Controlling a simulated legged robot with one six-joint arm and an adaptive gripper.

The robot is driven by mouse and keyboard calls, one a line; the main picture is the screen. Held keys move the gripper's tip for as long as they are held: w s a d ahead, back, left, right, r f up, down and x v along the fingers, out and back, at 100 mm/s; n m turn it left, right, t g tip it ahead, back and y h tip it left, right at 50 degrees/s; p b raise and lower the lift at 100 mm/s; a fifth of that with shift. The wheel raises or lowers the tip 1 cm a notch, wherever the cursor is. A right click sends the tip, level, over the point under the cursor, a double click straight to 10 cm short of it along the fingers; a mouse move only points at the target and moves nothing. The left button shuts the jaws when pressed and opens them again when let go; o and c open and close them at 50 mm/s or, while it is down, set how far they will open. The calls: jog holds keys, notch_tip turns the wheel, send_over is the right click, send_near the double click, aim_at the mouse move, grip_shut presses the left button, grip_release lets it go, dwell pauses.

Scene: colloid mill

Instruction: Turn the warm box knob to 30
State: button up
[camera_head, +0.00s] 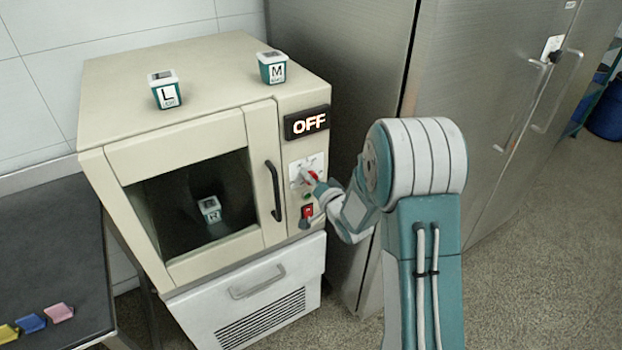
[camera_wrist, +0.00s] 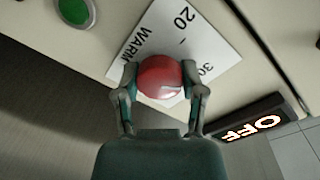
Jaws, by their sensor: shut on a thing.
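The warm box (camera_head: 180,120) is a beige cabinet with a dark window and a black door handle (camera_head: 274,191). Its display (camera_head: 307,123) reads OFF and also shows in the wrist view (camera_wrist: 250,123). The red knob (camera_wrist: 160,77) sits on a white dial plate (camera_wrist: 205,45) marked WARM, 20 and 30. My gripper (camera_wrist: 160,80) is shut on the knob, one finger on each side. The knob's pointer is hidden, so I cannot tell its setting. In the head view the knob (camera_head: 311,177) is partly covered by my gripper.
A green button (camera_wrist: 74,12) and a red switch (camera_head: 307,212) are below the dial. Cups marked L (camera_head: 165,90) and M (camera_head: 272,68) stand on top; another cup (camera_head: 210,209) is inside. A steel fridge (camera_head: 480,120) stands close on the right.

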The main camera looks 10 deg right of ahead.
dwell(0.3)
jog(key=o, duration=1.2)
jog(key=shift+w, duration=0.1)
jog(key=shift+c, duration=0.2)
jog(key=shift+d, duration=0.1)
jog(key=v, duration=1.2)
jog(key=shift+f, duration=0.1)
